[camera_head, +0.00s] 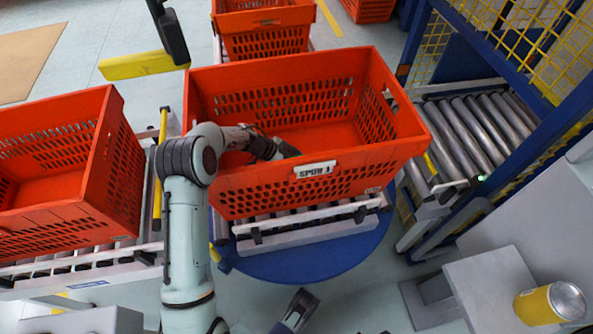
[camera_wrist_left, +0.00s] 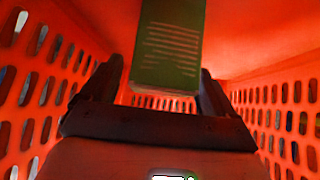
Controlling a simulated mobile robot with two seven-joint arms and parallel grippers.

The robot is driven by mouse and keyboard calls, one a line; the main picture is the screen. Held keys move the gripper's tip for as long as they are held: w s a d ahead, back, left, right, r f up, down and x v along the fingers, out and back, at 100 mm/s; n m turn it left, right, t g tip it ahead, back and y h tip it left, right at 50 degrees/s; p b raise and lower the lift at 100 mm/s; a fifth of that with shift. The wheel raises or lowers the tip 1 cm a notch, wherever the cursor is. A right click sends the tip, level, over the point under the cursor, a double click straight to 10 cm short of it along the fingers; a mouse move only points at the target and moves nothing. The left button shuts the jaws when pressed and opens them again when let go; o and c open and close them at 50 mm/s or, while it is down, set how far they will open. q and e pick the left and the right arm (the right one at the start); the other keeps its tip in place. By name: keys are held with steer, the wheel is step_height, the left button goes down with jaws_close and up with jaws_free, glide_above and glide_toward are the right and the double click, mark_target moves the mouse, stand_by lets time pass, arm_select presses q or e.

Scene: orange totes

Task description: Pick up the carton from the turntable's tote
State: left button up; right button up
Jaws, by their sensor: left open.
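The turntable's orange tote (camera_head: 300,187) sits on rollers above a blue disc in the head view. My left gripper (camera_head: 282,150) reaches inside it, low behind the front wall. In the left wrist view the carton (camera_wrist_left: 168,45) is a dark green box with pale lines of print, standing ahead between the open fingers of my left gripper (camera_wrist_left: 161,70). I cannot tell whether either finger touches it.
Another orange tote (camera_head: 60,190) stands on the left conveyor, and one (camera_head: 265,40) stands behind the turntable. An empty roller conveyor (camera_head: 475,135) with a blue frame and yellow mesh is on the right. A yellow can (camera_head: 550,304) stands at bottom right.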

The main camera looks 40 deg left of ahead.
arm_select(q)
steer(key=shift+x, duration=0.95)
steer(key=shift+c, duration=0.3)
steer(key=shift+w+r, duration=0.1)
steer(key=shift+r, duration=0.05)
steer(key=c, duration=1.2)
